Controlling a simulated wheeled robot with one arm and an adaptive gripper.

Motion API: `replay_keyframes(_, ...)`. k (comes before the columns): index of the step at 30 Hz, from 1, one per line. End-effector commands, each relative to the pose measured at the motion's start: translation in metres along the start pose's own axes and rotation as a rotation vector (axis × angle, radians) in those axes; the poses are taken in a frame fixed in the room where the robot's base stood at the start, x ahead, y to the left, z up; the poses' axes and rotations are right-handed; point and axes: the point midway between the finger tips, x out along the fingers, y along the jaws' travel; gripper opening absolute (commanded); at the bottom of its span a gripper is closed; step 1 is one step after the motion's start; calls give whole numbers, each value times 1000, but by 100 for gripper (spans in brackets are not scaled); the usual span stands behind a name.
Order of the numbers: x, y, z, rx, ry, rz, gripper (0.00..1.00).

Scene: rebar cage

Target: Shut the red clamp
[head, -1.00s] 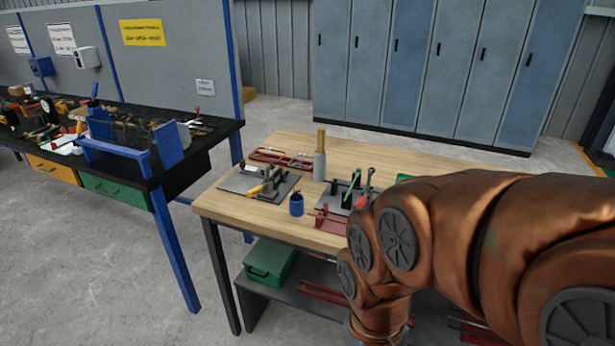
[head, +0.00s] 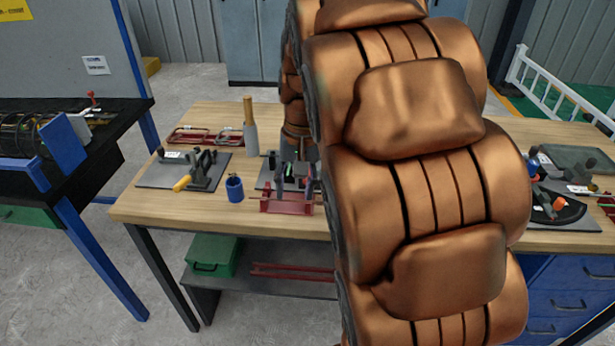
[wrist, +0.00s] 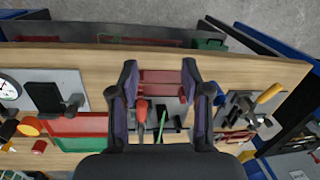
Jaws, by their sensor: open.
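The red clamp's handle (wrist: 141,110) shows in the wrist view between my open fingers, nearer the left one. A green handle (wrist: 162,124) lies to its right. My gripper (wrist: 160,72) is open and empty, its fingers on either side of both handles. I cannot tell how high it is above them. In the head view my gripper (head: 300,176) hangs over the grey plate (head: 266,183) that carries these clamps, and my arm hides most of it. Whether the red clamp is open or shut is not clear.
A red rack (head: 286,203) stands in front of the plate. A blue cup (head: 235,187) and a yellow-handled clamp (head: 190,176) are to the left. Bare wood shows at the table's (head: 150,210) left front.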

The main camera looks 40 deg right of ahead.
Motion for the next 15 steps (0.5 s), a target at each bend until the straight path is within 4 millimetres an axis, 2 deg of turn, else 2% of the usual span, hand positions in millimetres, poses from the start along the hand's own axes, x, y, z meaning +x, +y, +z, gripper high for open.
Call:
replay_keyframes(1,0,8,-21,39,9,-10,48)
replay_keyframes(6,-7,27,-77,130,47,-45,48)
replay_keyframes(10,-8,39,-105,173,65,-66,48)
replay_keyframes(15,-10,47,-122,196,76,-79,48)
